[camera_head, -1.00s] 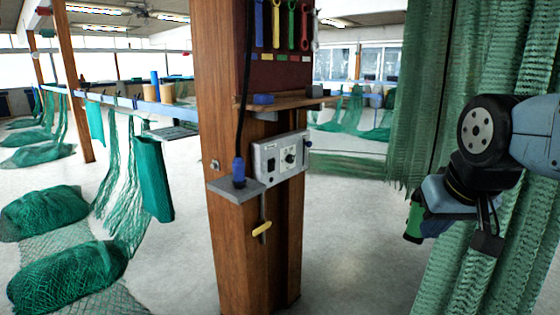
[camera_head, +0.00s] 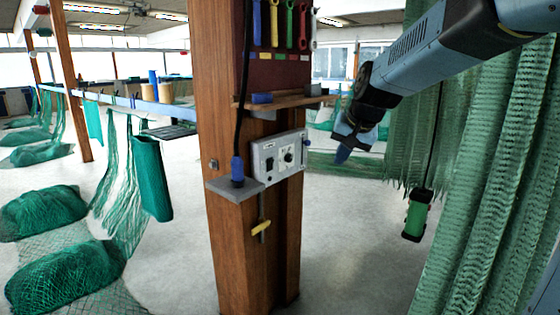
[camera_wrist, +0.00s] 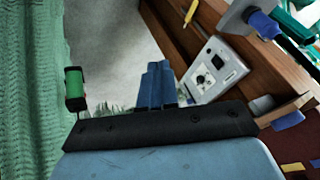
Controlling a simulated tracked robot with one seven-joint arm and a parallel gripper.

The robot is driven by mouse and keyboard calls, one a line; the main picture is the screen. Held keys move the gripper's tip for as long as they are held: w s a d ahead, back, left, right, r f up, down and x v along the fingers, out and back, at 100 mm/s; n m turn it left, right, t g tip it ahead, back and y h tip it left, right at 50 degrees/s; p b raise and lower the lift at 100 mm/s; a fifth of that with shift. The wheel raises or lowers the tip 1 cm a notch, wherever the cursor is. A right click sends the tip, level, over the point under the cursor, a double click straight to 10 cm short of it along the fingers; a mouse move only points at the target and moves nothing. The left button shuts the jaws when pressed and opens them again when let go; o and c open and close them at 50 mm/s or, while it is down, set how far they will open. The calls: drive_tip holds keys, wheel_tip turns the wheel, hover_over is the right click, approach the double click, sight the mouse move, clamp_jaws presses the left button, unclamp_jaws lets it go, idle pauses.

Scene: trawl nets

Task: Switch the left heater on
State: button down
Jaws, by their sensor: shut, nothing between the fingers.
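A pale grey control box (camera_head: 279,158) is fixed to the wooden post, with a dark switch (camera_head: 269,164) on its left and a round dial (camera_head: 289,155) to the right. In the wrist view the box (camera_wrist: 222,52) appears tilted, right of my fingers, with its dial (camera_wrist: 217,62) and switch (camera_wrist: 202,79) in sight. My gripper (camera_head: 342,155) is shut and empty, to the right of the box and apart from it. Its blue fingers (camera_wrist: 158,84) are together in the wrist view. No heater is recognisable; which one the box serves cannot be told.
A blue plug (camera_head: 238,171) with a black cable stands on a grey ledge (camera_head: 237,190) left of the box. A yellow handle (camera_head: 261,228) is below, and a wooden shelf (camera_head: 285,101) above. A green-and-black pendant (camera_head: 416,215) hangs before green netting (camera_head: 480,190) at right.

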drive_tip(key=w+a+f+m+y, duration=0.1)
drive_tip(key=w+a+f, duration=0.1)
drive_tip(key=w, duration=0.7)
drive_tip(key=w+a+f+m+y, duration=0.2)
drive_tip(key=w+a+f, duration=0.1)
drive_tip(key=w, duration=0.6)
drive_tip(key=w+a+f+m+y, duration=0.2)
drive_tip(key=w+a, duration=0.1)
drive_tip(key=w, duration=0.5)
drive_tip(key=shift+w+a+f+t, duration=0.2)
drive_tip(key=shift+w+f+t, duration=0.1)
drive_tip(key=shift+w, duration=0.1)
approach(272, 164)
drive_tip(key=shift+x, duration=2.8)
